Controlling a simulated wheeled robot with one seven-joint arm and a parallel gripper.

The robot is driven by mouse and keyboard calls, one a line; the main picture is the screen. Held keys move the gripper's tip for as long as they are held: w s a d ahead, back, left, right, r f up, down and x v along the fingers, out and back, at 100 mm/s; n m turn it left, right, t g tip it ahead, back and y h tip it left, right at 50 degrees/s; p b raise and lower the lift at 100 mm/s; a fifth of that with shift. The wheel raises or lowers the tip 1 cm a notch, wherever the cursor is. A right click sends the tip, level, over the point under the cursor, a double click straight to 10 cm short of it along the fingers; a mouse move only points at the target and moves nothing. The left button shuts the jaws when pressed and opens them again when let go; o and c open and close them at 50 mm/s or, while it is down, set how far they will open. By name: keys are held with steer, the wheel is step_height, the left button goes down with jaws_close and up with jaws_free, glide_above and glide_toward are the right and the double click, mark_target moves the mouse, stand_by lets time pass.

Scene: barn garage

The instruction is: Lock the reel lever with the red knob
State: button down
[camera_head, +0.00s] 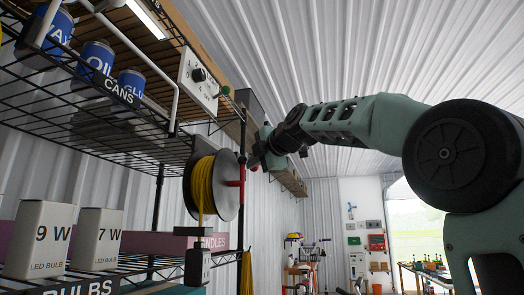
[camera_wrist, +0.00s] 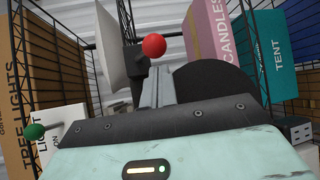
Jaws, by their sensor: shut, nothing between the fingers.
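The reel (camera_head: 206,188) is wound with yellow cord and hangs below the shelf in the head view. A red lever part (camera_head: 241,172) shows at its right side. In the wrist view the red knob (camera_wrist: 154,45) sits on a dark bracket beside the pale reel disc (camera_wrist: 115,45). My gripper (camera_head: 257,158) is beside the lever in the head view, partly hidden by its own dark parts. In the wrist view my gripper (camera_wrist: 157,78) is shut and empty, its grey fingers pointing toward the red knob just beyond their tips. I cannot tell whether they touch it.
A switch box (camera_head: 199,82) with a green knob (camera_head: 225,91) is mounted above the reel. The green knob (camera_wrist: 34,131) also shows at left in the wrist view. Cans (camera_head: 97,58) and bulb boxes (camera_head: 98,239) stand on wire shelves. Open room lies to the right.

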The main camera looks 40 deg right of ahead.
steer(key=shift+w+f, duration=0.2)
steer(key=shift+w, duration=0.9)
steer(key=shift+s+d+r+n+g+h+p, duration=0.15)
steer(key=shift+r+n+g+p, duration=0.3)
steer(key=shift+p, duration=0.85)
steer(key=shift+s+r+n+g+h+p, duration=0.15)
steer(key=shift+g+p, duration=0.5)
steer(key=shift+p, duration=0.65)
step_height(320, 180, up, 2)
steer(key=n+g+p, duration=0.1)
steer(key=g+p, duration=0.1)
steer(key=p, duration=0.2)
steer(key=n+g+h+p, duration=0.1)
steer(key=g+p, duration=0.1)
steer(key=p, duration=0.3)
steer(key=shift+d+r+h, duration=0.1)
steer(key=shift+h, duration=0.2)
steer(key=shift+w+r+p, duration=0.1)
steer(key=shift+r+p, duration=0.3)
steer(key=shift+p, duration=0.75)
steer(key=shift+r, duration=0.15)
steer(key=shift+r+p, duration=0.7)
steer(key=shift+p, duration=0.15)
steer(key=shift+r, duration=0.1)
